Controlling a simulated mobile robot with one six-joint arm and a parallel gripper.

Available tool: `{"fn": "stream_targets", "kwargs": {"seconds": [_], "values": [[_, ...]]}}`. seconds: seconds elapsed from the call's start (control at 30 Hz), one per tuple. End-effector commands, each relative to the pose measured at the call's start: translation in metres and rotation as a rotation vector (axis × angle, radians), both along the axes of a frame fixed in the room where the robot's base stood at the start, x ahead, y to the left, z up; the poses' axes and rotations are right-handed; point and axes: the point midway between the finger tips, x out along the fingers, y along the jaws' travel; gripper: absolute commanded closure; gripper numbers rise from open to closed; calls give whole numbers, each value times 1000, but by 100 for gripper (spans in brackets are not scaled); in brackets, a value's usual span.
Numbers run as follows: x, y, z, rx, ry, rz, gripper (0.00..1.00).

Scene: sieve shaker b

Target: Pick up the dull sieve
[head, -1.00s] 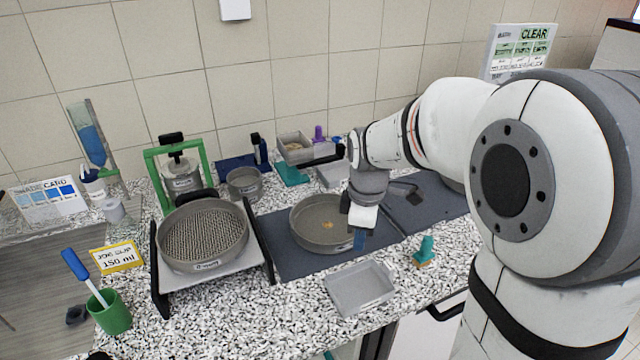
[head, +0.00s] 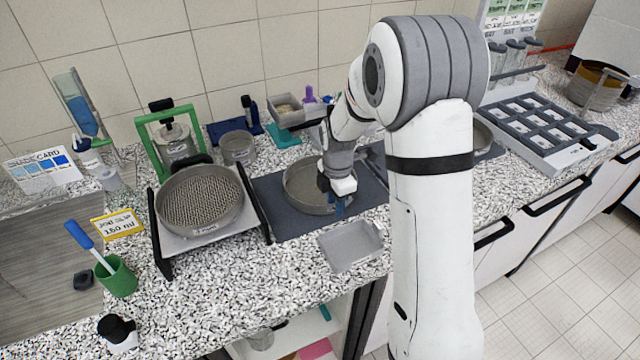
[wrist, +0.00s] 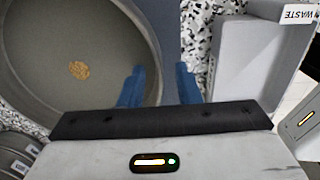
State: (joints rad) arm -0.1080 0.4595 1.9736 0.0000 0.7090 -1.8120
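A round, dull grey sieve (head: 300,185) lies on the dark mat right of the shaker. It also shows in the wrist view (wrist: 60,35), with a small tan heap on its floor. My gripper (head: 338,207) is at the sieve's right front side. In the wrist view my gripper (wrist: 159,86) has two blue fingers apart, one inside the sieve and one outside, with the sieve wall between them. I cannot tell whether either finger touches the wall. A second round sieve (head: 200,200) with a coarse mesh sits on the black-sided shaker stand.
A grey tray (head: 350,246) marked WASTE in the wrist view stands close to the right of the sieve. A small metal cup (head: 238,147), a green frame (head: 143,135) and a grey bin (head: 287,112) stand behind. A green cup (head: 118,277) is front left.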

Motion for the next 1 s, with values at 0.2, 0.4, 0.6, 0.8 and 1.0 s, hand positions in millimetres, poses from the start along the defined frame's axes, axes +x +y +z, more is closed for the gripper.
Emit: {"fn": "stream_targets", "kwargs": {"seconds": [0.2,0.4,0.6,0.8,1.0], "values": [[0,0,-8,0,-1,0,70],[0,0,-7,0,-1,0,77],[0,0,-7,0,-1,-1,94],[0,0,-7,0,-1,-1,100],[0,0,-7,0,-3,-1,100]]}}
